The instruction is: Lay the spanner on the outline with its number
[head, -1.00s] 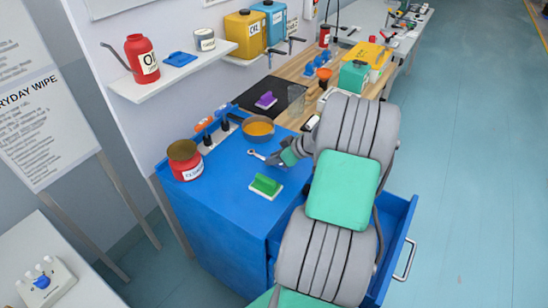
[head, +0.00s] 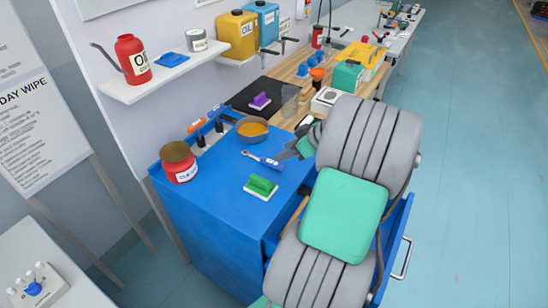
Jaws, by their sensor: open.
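The spanner (head: 262,159) lies on the blue cabinet top, its metal ring end to the left and its blue handle to the right. My gripper (head: 288,153) is just right of the handle end, low over the cabinet top, partly hidden by my own arm. The fingers are small in this view; they look open and apart from the spanner. No numbered outline can be made out. My arm hides part of the cabinet top and the open drawer (head: 403,222).
A black mat with a purple-handled block (head: 259,101) lies beyond. The drawer juts out at the right.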

